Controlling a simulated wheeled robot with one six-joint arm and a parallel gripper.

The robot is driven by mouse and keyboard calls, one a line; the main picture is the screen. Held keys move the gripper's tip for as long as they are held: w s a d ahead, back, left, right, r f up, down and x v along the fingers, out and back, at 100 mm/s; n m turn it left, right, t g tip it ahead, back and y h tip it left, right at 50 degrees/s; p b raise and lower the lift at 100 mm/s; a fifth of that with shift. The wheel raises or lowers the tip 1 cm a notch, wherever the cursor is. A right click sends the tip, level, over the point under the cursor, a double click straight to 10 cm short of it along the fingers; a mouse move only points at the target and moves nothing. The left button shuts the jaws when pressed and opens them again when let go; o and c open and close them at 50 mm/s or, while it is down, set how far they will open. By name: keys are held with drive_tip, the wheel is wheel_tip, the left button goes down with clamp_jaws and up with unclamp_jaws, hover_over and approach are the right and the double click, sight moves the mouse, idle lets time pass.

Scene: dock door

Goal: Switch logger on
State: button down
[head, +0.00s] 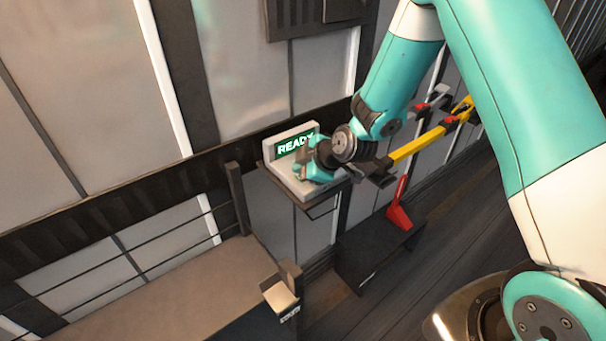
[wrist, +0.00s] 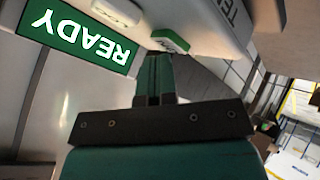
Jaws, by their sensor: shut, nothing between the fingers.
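The logger (head: 277,176) is a pale L-shaped unit on a small dark wall shelf, with a lit green screen reading READY (head: 291,146). In the wrist view the READY screen (wrist: 83,32) is upside down at upper left. A green button (wrist: 170,40) and a white button (wrist: 118,11) sit beside it. My gripper (head: 309,170) is over the base of the logger. In the wrist view its shut, empty fingertips (wrist: 156,60) are right at the green button; I cannot tell whether they touch it. Part of the logger's base is hidden behind my gripper in the head view.
A yellow bar (head: 418,144) with red ends runs along the wall to the right. A red wedge-like thing with a handle (head: 399,215) stands on a dark box (head: 372,255). A brown surface (head: 190,290) with a railing lies at lower left.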

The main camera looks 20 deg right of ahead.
idle(0.5)
drive_tip(key=shift+r+p, duration=0.4)
drive_tip(key=shift+r, duration=0.45)
drive_tip(key=shift+r+p, duration=1.35)
drive_tip(key=shift+r, duration=1.15)
